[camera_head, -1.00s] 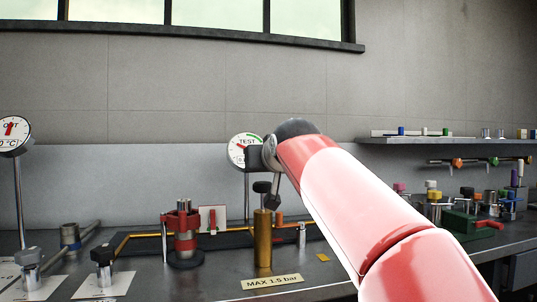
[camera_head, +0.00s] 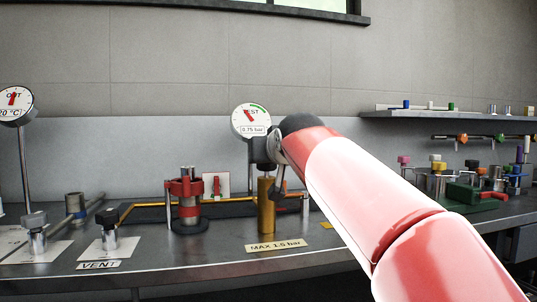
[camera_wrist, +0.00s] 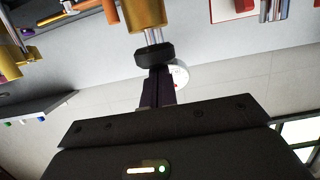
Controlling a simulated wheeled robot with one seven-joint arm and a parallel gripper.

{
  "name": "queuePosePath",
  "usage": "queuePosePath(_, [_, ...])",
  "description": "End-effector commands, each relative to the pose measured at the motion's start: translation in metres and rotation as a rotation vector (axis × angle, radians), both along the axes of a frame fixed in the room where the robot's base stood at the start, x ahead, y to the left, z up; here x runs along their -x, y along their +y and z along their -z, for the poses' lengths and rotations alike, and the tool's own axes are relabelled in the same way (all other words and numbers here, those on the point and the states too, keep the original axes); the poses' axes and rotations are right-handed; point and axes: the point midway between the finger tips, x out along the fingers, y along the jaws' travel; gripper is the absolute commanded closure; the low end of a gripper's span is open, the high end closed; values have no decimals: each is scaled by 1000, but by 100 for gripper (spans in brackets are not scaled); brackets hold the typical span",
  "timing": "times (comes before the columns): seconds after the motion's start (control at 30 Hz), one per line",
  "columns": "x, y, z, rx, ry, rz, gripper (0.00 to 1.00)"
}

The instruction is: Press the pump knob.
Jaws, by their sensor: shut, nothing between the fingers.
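The pump is an upright brass cylinder (camera_head: 266,206) on the bench. Its black knob (camera_wrist: 154,54) sits on a short shiny stem, part of which shows between knob and cylinder in the wrist view. In the head view the knob is dark and partly covered by my wrist. My gripper (camera_wrist: 158,74) is shut and empty, its tips right at the knob; I cannot tell whether they touch. The TEST gauge (camera_head: 251,120) stands behind the pump, its small display reading about 0.7 bar.
A MAX 1.5 bar label (camera_head: 275,245) lies before the pump. A green block (camera_head: 468,195) and several colored knobs are at right.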

Motion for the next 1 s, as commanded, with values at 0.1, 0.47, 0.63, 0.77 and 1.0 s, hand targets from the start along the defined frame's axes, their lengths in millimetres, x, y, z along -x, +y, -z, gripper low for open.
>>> queuePosePath(0.1, [-1, 1, 4, 3, 11, 0, 100])
queuePosePath(0.47, [-1, 0, -9, 4, 12, 1, 100])
queuePosePath(0.63, [1, -4, -41, 3, 8, 2, 100])
queuePosePath(0.77, [27, -11, -44, 1, 2, 0, 100])
queuePosePath(1.0, [74, -24, -57, 1, 1, 1, 100])
